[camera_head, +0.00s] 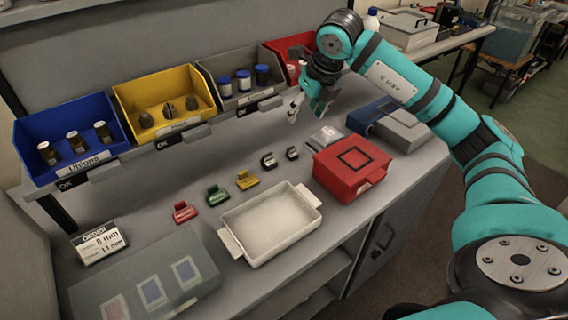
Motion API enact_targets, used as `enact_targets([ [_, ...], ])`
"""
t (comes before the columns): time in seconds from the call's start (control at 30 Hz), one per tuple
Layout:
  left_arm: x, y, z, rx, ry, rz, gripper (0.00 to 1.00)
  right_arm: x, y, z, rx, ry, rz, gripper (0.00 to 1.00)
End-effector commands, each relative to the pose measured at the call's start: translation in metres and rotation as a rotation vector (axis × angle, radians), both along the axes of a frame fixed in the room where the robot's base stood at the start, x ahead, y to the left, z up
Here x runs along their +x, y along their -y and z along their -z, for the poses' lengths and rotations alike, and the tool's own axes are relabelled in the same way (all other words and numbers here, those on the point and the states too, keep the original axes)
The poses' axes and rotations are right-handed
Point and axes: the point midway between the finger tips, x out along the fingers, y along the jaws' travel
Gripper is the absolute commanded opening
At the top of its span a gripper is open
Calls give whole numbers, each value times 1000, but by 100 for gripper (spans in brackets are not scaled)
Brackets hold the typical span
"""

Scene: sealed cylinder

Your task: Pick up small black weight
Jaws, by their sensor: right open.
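No single thing is clearly the small black weight. Several small dark grey, rounded pieces (168,110) stand in the yellow bin (150,82) at the back and could be weights. Two small black pieces, a nearer one (269,160) and a farther one (292,153), lie on the grey bench behind the white tray; their exact kind is too small to tell. My right gripper (306,111) is open and empty, pointing down above the back of the bench, in front of the red bin and to the right of the yellow bin. My left gripper is not in view.
A blue bin (70,112), a grey bin (225,66) and a red bin (290,52) line the back. Red, green (217,195) and yellow clip-like pieces lie behind the white tray (268,225). A red box (350,168) stands to its right. An order card (100,243) stands front left.

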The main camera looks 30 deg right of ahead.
Motion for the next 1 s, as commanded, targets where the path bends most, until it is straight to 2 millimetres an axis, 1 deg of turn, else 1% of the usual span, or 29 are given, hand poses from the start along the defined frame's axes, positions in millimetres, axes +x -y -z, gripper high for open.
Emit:
enact_targets([
  [0.13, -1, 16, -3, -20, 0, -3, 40, 6, 1, 14, 4, -2, 10, 54],
  [0.3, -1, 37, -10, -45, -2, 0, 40, 19, 1, 48, 3, -4, 8, 54],
  [0.37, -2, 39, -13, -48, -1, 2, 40, 24, 0, 60, 5, -4, 8, 54],
  [0.5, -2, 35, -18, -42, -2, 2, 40, 36, 1, 87, 3, -3, 8, 54],
  [0.6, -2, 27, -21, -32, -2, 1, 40, 41, 1, 101, 3, -2, 8, 54],
  [0.73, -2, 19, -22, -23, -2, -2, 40, 45, 1, 110, 3, 0, 7, 54],
  [0.87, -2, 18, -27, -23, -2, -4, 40, 47, 2, 119, 3, -2, 7, 54],
  [1.0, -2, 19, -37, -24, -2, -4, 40, 52, 2, 138, 4, -4, 7, 54],
])
